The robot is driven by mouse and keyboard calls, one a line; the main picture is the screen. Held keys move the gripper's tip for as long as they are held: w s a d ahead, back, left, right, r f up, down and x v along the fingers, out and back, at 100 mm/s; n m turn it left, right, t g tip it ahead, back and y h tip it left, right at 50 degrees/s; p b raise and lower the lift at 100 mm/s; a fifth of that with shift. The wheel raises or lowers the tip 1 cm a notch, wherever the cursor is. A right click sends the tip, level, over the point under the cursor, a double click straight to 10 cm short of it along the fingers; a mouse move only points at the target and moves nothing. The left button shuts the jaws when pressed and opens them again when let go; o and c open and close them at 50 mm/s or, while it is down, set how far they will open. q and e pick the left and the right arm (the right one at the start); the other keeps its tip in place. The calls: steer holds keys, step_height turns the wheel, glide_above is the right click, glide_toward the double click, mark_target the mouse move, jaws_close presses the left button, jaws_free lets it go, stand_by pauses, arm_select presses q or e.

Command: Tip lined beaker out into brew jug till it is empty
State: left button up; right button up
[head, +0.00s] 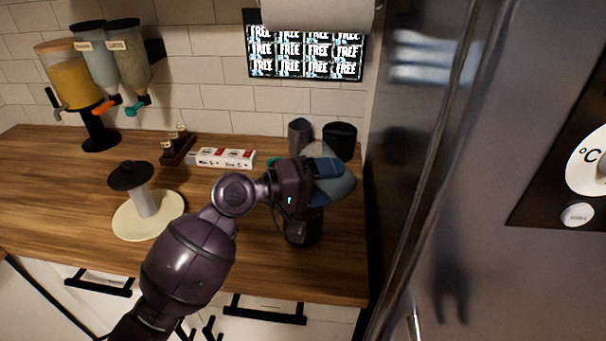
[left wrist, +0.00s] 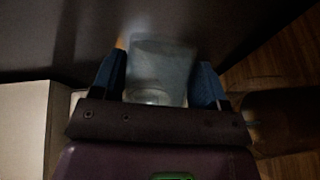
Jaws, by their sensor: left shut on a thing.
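My left gripper (head: 322,168) is shut on a pale, see-through beaker (head: 341,188) near the counter's right end. In the left wrist view the beaker (left wrist: 160,68) sits between the two blue fingers (left wrist: 159,85). It looks tilted in the head view; its lines and contents cannot be made out. A dark jug-like vessel (head: 305,232) stands on the counter just below the gripper and beaker, partly hidden by them. I cannot tell whether the beaker touches it. My right gripper is not in view.
A tall steel fridge (head: 440,200) borders the counter on the right. Dark canisters (head: 340,139) and a white box (head: 222,158) stand behind. A cream disc (head: 135,222) carries a black-topped stand. Dispensers (head: 128,60) stand back left. The wooden counter (head: 60,190) is clear at left.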

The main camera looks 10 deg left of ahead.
arm_select(q)
steer(key=shift+w+r, duration=0.1)
steer(key=shift+a+r, duration=0.1)
steer(key=shift+a, duration=0.1)
steer(key=shift+n, duration=0.3)
steer(key=shift+w+r, duration=0.1)
steer(key=shift+a+r+n+h+p, duration=0.2)
steer(key=shift+n+h+p, duration=0.15)
steer(key=shift+p, duration=0.2)
steer(key=shift+d, duration=0.15)
steer(key=shift+w+r+n, duration=0.1)
steer(key=shift+r+n, duration=0.05)
steer(key=shift+n, duration=0.1)
steer(key=shift+r, duration=0.1)
steer(key=shift+a+p, duration=0.2)
steer(key=shift+p, duration=0.1)
